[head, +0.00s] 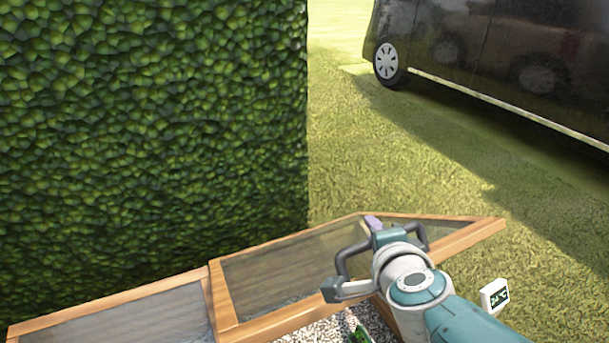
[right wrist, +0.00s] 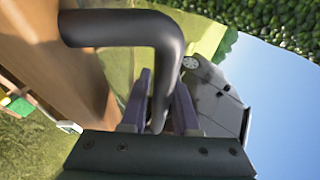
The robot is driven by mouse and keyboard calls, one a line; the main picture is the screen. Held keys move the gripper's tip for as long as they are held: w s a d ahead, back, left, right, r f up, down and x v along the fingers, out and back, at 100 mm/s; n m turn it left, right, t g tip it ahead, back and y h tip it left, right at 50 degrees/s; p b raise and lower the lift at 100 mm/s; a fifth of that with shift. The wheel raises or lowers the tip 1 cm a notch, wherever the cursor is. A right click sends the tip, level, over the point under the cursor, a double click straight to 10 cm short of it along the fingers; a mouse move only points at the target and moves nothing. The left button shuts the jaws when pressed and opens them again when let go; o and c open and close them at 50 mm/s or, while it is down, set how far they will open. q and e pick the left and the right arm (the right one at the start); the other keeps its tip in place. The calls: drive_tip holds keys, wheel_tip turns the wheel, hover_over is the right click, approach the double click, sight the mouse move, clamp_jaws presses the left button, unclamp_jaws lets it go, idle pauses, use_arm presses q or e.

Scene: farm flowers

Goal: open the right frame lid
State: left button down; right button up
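The right frame lid (head: 290,270) is a wood-rimmed clear pane in the head view. It is tilted up, with gravel showing below its front edge. My right gripper (head: 374,222) is over this front edge, and its arm comes in from the lower right. In the right wrist view, a dark bent handle (right wrist: 125,28) stands out from the wooden rim (right wrist: 50,55). Its bar runs between the purple fingers of my right gripper (right wrist: 162,105), which look closed on it. In the head view the wrist hides the handle. My left gripper is not in view.
The left frame lid (head: 130,318) lies lower, beside the right one. A tall hedge (head: 150,140) stands close behind the frames. A small white temperature display (head: 494,296) is at the right. Grass (head: 420,150) is open towards a dark van (head: 500,60).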

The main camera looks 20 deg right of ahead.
drive_tip(key=shift+o, duration=1.4)
drive_tip(key=shift+s+a+r+p, duration=0.15)
drive_tip(key=shift+s+r+p, duration=0.15)
drive_tip(key=shift+p, duration=0.15)
drive_tip(key=p+v, duration=0.5)
drive_tip(key=v, duration=0.3)
drive_tip(key=shift+s+r+p, duration=0.15)
drive_tip(key=shift+s+p, duration=0.1)
drive_tip(key=shift+p, duration=0.15)
drive_tip(key=shift+s+a, duration=0.15)
drive_tip(key=shift+s, duration=0.1)
